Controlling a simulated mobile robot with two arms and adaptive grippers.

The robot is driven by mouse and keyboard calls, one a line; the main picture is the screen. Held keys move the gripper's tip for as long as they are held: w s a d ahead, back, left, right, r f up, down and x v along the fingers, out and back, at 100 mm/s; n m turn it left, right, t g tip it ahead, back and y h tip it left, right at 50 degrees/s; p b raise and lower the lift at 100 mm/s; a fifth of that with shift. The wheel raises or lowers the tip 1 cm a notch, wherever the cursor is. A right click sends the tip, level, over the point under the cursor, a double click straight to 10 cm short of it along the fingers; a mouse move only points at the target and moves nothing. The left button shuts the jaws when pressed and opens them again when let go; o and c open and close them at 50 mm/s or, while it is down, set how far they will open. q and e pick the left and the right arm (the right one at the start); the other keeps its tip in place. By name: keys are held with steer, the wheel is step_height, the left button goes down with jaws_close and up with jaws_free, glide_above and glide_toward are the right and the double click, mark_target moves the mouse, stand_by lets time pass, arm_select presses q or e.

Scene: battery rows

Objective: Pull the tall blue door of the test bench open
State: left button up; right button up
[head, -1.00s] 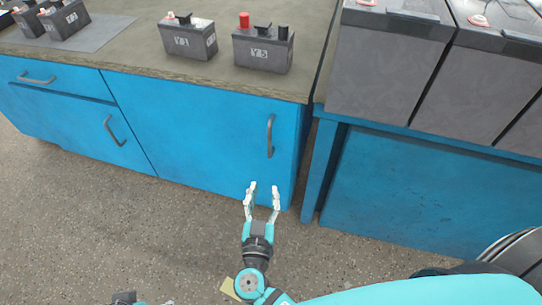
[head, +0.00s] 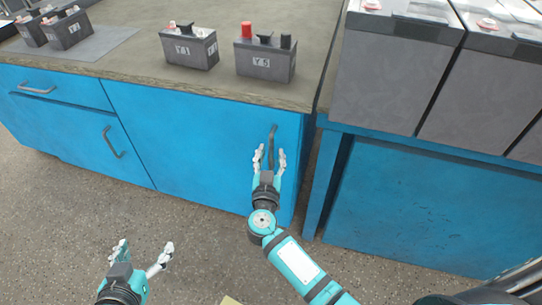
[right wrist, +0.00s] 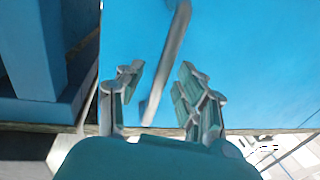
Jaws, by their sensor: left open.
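The tall blue door (head: 185,140) of the test bench is closed, with a grey vertical bar handle (head: 272,140) near its right edge. My right gripper (head: 270,158) is in front of the door at the handle's lower part, open. In the right wrist view the handle (right wrist: 170,62) runs between the open fingers of the right gripper (right wrist: 155,100); I cannot tell whether they touch it. My left gripper (head: 144,255) is open and empty, low over the floor, left of the right arm.
Two small batteries, Y1 (head: 190,50) and Y5 (head: 265,62), stand on the bench top (head: 120,62). A blue drawer (head: 55,87) and a smaller door (head: 70,128) are at left. Large grey batteries (head: 395,75) stand on a blue stand at right. The floor (head: 60,215) in front is clear.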

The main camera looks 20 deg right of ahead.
steer(key=shift+w+d, duration=0.15)
steer(key=shift+w, duration=0.2)
jaws_close()
stand_by(0.5)
